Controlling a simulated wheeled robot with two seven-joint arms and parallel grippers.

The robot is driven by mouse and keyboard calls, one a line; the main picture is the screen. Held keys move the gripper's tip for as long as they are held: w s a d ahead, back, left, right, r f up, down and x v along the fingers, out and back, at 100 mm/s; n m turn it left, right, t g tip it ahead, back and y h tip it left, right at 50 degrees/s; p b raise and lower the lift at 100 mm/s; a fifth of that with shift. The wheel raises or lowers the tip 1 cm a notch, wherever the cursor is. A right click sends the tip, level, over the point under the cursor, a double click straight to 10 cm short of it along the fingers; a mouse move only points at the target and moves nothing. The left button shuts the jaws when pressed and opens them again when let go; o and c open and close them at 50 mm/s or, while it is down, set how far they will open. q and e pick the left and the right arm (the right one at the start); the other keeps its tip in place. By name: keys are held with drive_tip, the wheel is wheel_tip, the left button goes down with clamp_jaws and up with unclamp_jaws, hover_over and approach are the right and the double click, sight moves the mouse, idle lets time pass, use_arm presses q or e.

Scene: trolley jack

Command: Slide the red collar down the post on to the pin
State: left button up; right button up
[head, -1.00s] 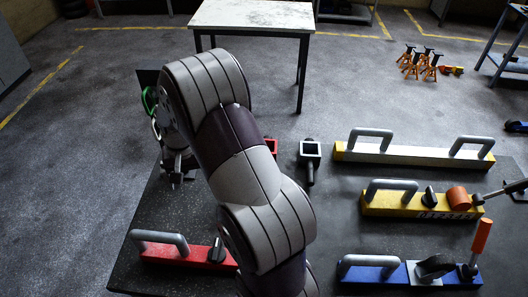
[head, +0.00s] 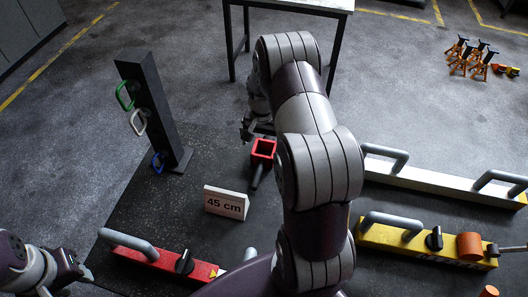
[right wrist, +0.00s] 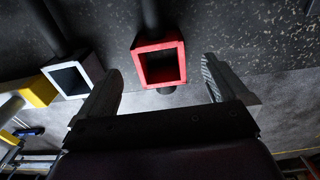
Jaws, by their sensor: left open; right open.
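The red collar (head: 263,149) is a square open frame on a dark post (head: 256,176) on the dark surface. In the right wrist view the collar (right wrist: 160,62) shows ahead, between the fingers in the picture. A short dark piece of the post (right wrist: 166,90) shows past its lower edge. My right gripper (head: 251,130) is open beside the collar in the head view, partly hidden by my arm. Its fingers (right wrist: 165,86) look apart from the collar and empty. My left gripper (head: 76,268) is open at the lower left, far from the collar. I cannot make out the pin.
A white collar (right wrist: 72,78) on a second post stands beside the red one. A "45 cm" sign (head: 226,203) is close by. A black panel (head: 150,100) with coloured handles stands left. A red bar (head: 150,258) and yellow bar (head: 400,240) lie nearer.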

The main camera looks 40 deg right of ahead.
sight(264, 149)
drive_tip(key=shift+s+d+f+p, duration=0.1)
drive_tip(key=shift+d+f+p, duration=0.15)
drive_tip(key=shift+f, duration=0.35)
drive_tip(key=shift+s+d+f+p, duration=0.15)
drive_tip(key=shift+f+p, duration=0.2)
drive_tip(key=shift+f, duration=0.2)
drive_tip(key=f, duration=0.1)
drive_tip(key=w+f, duration=0.1)
drive_tip(key=f, duration=0.1)
drive_tip(key=shift+d+f, duration=0.2)
drive_tip(key=shift+f, duration=0.05)
drive_tip(key=shift+a+f, duration=0.1)
drive_tip(key=shift+f, duration=0.1)
drive_tip(key=shift+a+r, duration=0.1)
drive_tip(key=shift+a, duration=0.05)
drive_tip(key=shift+s, duration=0.15)
drive_tip(key=c, duration=1)
use_arm(q)
drive_tip(key=shift+d+r, duration=0.25)
drive_tip(key=shift+r, duration=0.25)
drive_tip(key=shift+d+r, duration=0.2)
drive_tip(key=shift+r, duration=0.25)
use_arm(e)
drive_tip(key=c, duration=0.4)
use_arm(q)
drive_tip(key=shift+r+p, duration=0.1)
drive_tip(key=shift+p, duration=0.25)
use_arm(e)
drive_tip(key=shift+r, duration=0.1)
